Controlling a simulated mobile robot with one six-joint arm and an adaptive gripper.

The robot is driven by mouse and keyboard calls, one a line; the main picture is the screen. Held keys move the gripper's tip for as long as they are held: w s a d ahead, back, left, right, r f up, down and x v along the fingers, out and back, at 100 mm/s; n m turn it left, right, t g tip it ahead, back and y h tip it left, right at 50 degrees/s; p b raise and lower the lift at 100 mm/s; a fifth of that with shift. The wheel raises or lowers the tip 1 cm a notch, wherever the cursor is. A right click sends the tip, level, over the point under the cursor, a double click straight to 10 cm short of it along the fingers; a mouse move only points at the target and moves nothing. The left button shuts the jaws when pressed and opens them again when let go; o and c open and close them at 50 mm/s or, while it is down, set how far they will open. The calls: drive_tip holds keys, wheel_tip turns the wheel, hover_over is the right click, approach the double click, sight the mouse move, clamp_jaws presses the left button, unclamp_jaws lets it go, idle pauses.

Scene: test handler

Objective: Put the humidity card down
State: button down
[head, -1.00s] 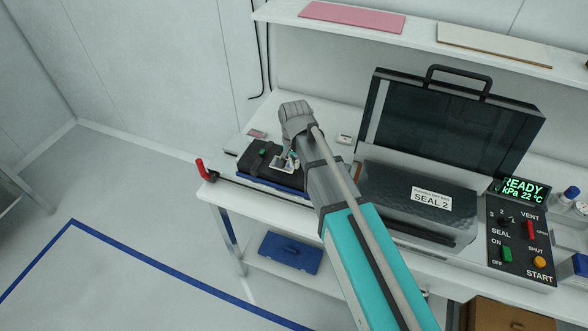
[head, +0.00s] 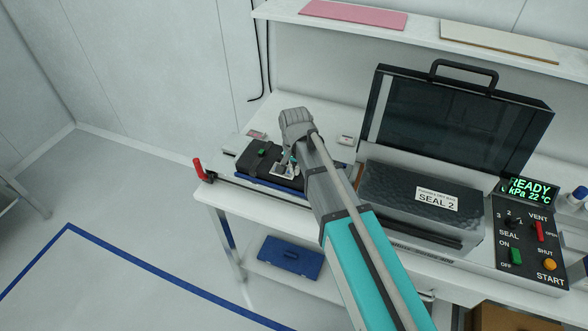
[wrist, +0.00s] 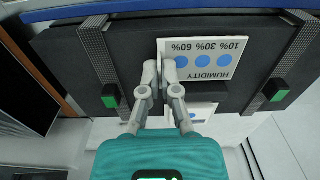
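The humidity card (wrist: 205,62) is white with blue dots and the text HUMIDITY 10% 30% 60%, upside down in the wrist view. It shows over a black strapped stack of trays (wrist: 65,65). My gripper (wrist: 161,66) has its fingertips close together at the card's left edge. Whether they pinch the card or just straddle its edge, I cannot tell. Whether the card touches the stack is also unclear. In the head view my gripper (head: 287,167) is low over the black stack (head: 252,160), with a small white patch of card (head: 281,170) beside it.
Another white piece with blue dots (wrist: 204,112) lies below the card in the wrist view. A sealer with a raised dark lid (head: 455,120), a dark bag labelled SEAL 2 (head: 395,195) and a control panel (head: 527,245) stand right. A red handle (head: 199,169) is at the bench's left end.

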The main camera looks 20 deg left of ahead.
drive_tip(key=shift+f, duration=0.15)
drive_tip(key=c, duration=1.3)
unclamp_jaws()
drive_tip(key=o, duration=0.5)
drive_tip(key=shift+r, duration=0.25)
wheel_tip(320, 180, up, 12)
drive_tip(key=p, duration=1.2)
drive_tip(key=shift+d+f, duration=0.1)
